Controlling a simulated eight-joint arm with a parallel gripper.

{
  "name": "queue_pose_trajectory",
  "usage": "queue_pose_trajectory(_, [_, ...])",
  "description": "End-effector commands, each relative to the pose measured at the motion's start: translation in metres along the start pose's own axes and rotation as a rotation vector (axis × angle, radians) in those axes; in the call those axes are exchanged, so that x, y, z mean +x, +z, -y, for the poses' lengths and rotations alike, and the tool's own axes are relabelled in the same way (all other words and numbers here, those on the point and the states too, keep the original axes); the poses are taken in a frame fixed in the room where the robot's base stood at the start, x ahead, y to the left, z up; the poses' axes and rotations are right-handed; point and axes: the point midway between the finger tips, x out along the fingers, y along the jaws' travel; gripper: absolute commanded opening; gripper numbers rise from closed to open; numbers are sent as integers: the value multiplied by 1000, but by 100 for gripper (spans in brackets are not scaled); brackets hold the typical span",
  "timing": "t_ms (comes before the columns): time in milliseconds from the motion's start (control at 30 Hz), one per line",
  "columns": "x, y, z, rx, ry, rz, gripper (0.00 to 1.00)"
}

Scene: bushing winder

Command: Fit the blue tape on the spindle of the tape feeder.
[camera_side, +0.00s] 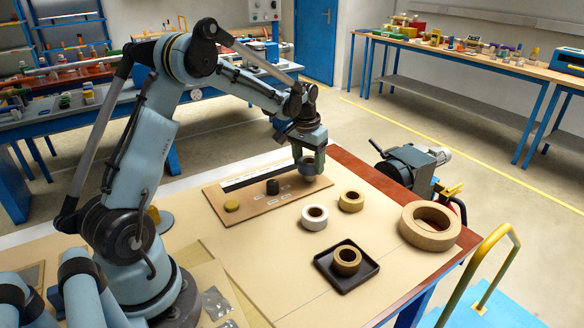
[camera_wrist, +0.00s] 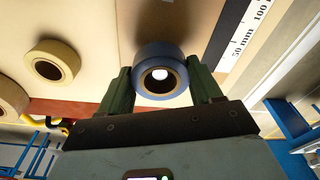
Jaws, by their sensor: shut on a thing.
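The blue tape is a short ring with a brown core. In the wrist view the blue tape (camera_wrist: 160,53) sits between the two green jaws of my gripper (camera_wrist: 159,78), which touch its sides. In the side view the blue tape (camera_side: 306,169) hangs from my gripper (camera_side: 308,160), over the far right part of a brown board. A pale spot shows through its hole. A dark grey machine with a crank (camera_side: 408,166) stands at the table's far right edge. I cannot tell whether it is the tape feeder, and I cannot make out a spindle.
The brown board (camera_side: 245,213) bears a black cylinder (camera_side: 272,187), a yellow disc (camera_side: 232,206) and a scale strip. A white roll (camera_side: 315,223), a tan roll (camera_side: 351,206), a large tan ring (camera_side: 430,240) and a black tray (camera_side: 325,268) with a roll stand nearby.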

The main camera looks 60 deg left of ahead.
Motion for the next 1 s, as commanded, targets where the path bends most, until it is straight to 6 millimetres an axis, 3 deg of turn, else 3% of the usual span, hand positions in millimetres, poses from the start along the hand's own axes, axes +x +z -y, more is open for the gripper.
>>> queue_pose_trajectory(1000, [13,1,0,0,0,0,34])
